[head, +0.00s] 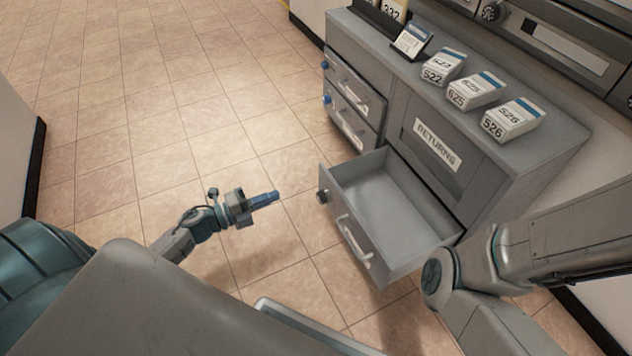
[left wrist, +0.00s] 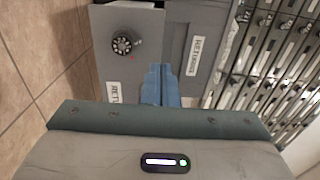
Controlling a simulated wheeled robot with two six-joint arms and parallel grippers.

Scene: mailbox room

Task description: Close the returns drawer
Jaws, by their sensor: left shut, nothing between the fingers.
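My right gripper is not seen; only my right arm shows at the right.
Two smaller shut drawers (head: 352,101) are at the cabinet's left. The tiled floor (head: 160,110) is clear.

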